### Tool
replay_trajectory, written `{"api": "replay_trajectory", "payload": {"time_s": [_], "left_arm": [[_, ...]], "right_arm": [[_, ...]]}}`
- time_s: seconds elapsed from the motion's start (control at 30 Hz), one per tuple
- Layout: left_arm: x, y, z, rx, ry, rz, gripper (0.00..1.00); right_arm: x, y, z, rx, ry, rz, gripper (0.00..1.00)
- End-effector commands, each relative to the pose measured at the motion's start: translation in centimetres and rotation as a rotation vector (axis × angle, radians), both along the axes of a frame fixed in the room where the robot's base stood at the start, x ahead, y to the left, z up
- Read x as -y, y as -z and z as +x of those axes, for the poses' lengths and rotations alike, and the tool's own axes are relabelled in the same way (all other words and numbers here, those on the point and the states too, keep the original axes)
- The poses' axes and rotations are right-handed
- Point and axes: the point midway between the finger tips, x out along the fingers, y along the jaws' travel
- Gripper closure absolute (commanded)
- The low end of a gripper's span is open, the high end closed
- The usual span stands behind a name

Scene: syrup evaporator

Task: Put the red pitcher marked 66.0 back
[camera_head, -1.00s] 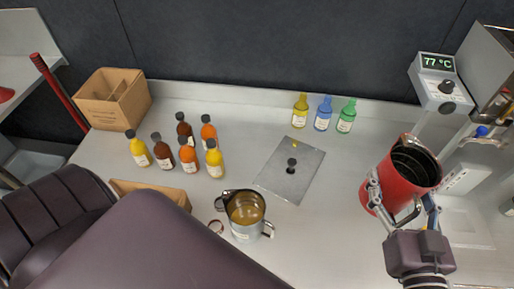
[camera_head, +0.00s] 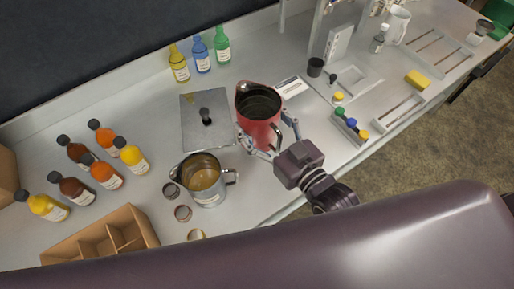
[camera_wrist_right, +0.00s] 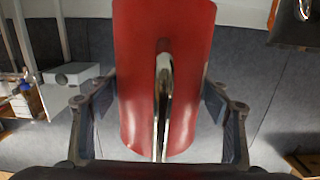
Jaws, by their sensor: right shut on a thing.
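The red pitcher (camera_head: 262,131) is in the middle of the head view, its dark open top facing up. My right gripper (camera_head: 270,150) is shut on it, with a finger on each side. In the right wrist view the red pitcher (camera_wrist_right: 190,75) fills the middle, its metal handle towards the camera, between the fingers of the right gripper (camera_wrist_right: 160,115). No 66.0 mark can be read in either view. Whether its base touches the table is hidden. My left gripper does not show; only a large dark arm part crosses the bottom of the head view.
A steel pitcher (camera_head: 207,184) with amber liquid stands left of the red pitcher. A grey plate (camera_head: 190,135) with a black knob lies behind it. Several syrup bottles and a divided cardboard box (camera_head: 140,222) are at left. A white label sign (camera_head: 291,87) and small racks are at right.

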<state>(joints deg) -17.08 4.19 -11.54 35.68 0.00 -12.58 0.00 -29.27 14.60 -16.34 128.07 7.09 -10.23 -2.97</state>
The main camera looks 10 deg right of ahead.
Motion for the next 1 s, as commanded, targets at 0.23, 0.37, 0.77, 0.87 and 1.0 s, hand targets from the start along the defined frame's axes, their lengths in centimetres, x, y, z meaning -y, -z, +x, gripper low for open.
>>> {"api": "replay_trajectory", "payload": {"time_s": [0.23,0.37,0.77,0.87,1.0], "left_arm": [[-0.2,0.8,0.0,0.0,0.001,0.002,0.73],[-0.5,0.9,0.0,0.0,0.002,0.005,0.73],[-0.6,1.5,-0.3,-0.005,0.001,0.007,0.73],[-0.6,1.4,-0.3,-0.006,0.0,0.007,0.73],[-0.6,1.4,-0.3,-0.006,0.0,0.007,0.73]], "right_arm": [[-0.1,6.2,0.0,0.001,-0.001,0.002,0.62],[0.0,7.8,0.0,0.003,0.0,0.002,0.62],[-0.1,11.9,0.0,0.004,-0.001,0.003,0.62],[-0.1,11.9,0.0,0.004,-0.001,0.003,0.62],[-0.1,11.9,0.0,0.004,-0.001,0.003,0.62]]}}
